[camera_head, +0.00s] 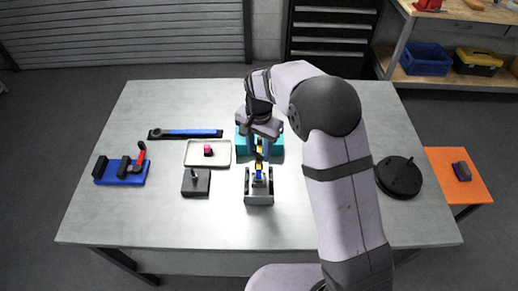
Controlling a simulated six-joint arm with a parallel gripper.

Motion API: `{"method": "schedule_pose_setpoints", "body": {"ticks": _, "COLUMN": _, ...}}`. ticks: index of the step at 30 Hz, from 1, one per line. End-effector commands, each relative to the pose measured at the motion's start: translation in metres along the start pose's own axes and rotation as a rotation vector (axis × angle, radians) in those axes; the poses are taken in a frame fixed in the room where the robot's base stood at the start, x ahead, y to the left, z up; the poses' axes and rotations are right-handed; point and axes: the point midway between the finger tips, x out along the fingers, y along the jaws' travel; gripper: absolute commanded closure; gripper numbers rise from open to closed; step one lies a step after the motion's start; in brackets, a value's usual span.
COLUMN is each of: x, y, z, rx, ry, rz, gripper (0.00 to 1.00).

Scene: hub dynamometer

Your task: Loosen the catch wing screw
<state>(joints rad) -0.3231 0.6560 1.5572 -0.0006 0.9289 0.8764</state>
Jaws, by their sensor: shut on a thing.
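My gripper (259,172) points down at the grey fixture (259,198) near the middle of the table. Blue and yellow parts show at its tip, just above or at the top of the fixture. It is shut on what appears to be the catch wing screw there. The screw itself is too small and too covered by my gripper to make out.
A teal block (241,144) stands behind my gripper. To the left are a pale tray (222,160) with a pink piece, a dark block (196,187) with a pin, a blue-handled wrench (186,133) and a blue stand (122,178). A black disc (399,177) lies right.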

Motion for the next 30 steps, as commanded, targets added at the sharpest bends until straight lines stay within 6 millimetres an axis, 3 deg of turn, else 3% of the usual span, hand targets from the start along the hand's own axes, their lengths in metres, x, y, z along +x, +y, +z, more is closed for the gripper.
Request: {"method": "schedule_pose_setpoints", "body": {"ticks": 30, "x": -0.0009, "y": -0.0008, "z": 0.0002, "rx": -0.966, "ry": 0.001, "rz": -0.002, "gripper": 0.88}}
